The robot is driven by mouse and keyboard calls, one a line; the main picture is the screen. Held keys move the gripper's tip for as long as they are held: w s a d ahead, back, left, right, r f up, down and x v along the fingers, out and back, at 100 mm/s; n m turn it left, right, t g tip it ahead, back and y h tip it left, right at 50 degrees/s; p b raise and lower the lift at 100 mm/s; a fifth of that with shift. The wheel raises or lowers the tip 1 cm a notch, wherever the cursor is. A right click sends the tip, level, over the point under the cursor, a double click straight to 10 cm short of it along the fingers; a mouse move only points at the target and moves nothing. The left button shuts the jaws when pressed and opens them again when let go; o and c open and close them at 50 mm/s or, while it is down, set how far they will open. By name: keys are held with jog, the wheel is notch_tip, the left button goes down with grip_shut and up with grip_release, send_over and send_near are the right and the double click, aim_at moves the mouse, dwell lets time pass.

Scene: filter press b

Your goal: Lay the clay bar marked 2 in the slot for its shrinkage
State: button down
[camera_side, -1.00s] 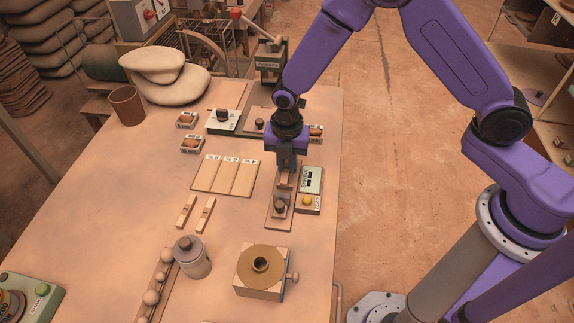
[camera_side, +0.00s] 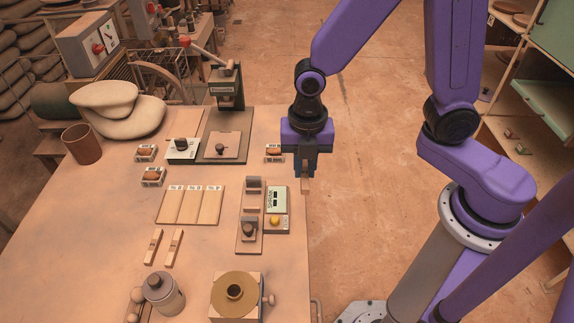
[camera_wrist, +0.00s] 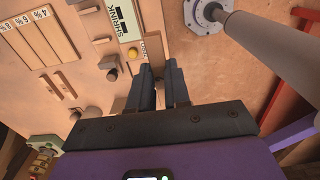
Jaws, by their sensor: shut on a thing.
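My gripper (camera_side: 306,172) is shut on a small tan clay bar (camera_side: 305,185) and holds it up near the table's right edge, right of the shrink gauge. The bar's mark cannot be read. In the wrist view, the jaws (camera_wrist: 160,85) hide much of it. The slot board (camera_side: 190,205) lies left of the gauge, with three pale slots side by side and percent labels at their far ends. The shrink gauge has a wooden measuring bed (camera_side: 250,215) and a green display box (camera_side: 276,205) with a yellow button; I cannot read its figures.
Two more bars (camera_side: 153,247) (camera_side: 174,247) lie on the table in front of the slot board. A lidded jar (camera_side: 162,292) and a brass-topped block (camera_side: 235,292) stand nearer. A lever press (camera_side: 226,95) stands behind. The table is clear between slot board and gauge.

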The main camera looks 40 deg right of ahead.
jog(key=shift+s+d+r, duration=0.1)
jog(key=shift+s+r, duration=0.05)
jog(key=shift+s, duration=0.15)
jog(key=w+a+f, duration=0.2)
jog(key=w+a, duration=0.8)
jog(key=w, duration=0.2)
send_near(190, 204)
jog(key=shift+s+d+f, duration=0.1)
jog(key=shift+s+d, duration=0.15)
jog(key=shift+s, duration=0.1)
jog(key=shift+w+a+f, duration=0.2)
jog(key=shift+w+f, duration=0.15)
jog(key=shift+f, duration=2.7)
jog(key=shift+f, duration=0.2)
jog(key=c, duration=1)
grip_release()
